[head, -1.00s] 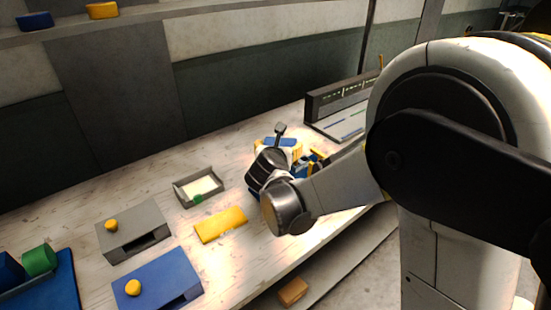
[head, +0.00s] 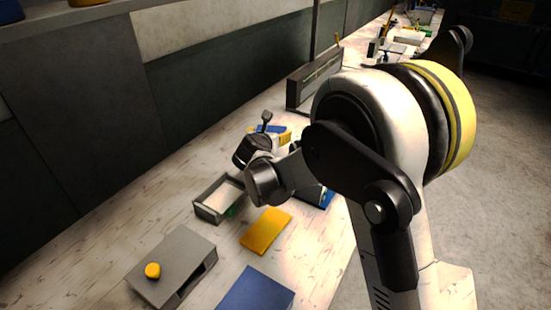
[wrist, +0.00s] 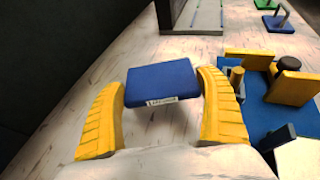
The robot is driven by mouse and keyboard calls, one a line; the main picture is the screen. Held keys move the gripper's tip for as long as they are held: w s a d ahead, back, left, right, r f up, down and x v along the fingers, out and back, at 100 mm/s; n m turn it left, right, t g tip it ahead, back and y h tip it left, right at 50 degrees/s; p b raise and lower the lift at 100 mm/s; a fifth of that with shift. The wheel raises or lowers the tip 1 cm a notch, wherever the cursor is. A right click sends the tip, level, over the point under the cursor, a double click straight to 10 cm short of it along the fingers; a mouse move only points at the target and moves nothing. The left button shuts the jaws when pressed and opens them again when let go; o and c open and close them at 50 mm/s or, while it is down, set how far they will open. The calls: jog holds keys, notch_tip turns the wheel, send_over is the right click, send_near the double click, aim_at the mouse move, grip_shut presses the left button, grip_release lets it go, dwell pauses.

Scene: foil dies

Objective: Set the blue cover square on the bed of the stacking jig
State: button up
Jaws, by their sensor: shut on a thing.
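The blue cover (wrist: 162,83) is a flat block with a small white label on its near edge. In the wrist view it sits between the yellow fingers of my gripper (wrist: 162,78), which is shut on it. In the head view, my gripper (head: 268,131) and the cover are partly hidden behind my wrist. The stacking jig (wrist: 262,122) lies to the right of the gripper in the wrist view: a blue base with upright yellow blocks and a dark round knob. The cover is apart from it. In the head view my arm hides most of the jig.
A yellow plate (head: 266,231), a grey open tray (head: 219,199) and a grey box with a yellow knob (head: 172,266) lie on the bench nearer the camera. A long grey fixture (wrist: 192,14) stands beyond the gripper. Bench left of the gripper is clear.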

notch_tip(320, 180, down, 8)
jog(key=b, duration=0.3)
jog(key=shift+f, duration=0.2)
jog(key=shift+f, duration=0.2)
jog(key=o, duration=1)
jog(key=shift+r, duration=0.1)
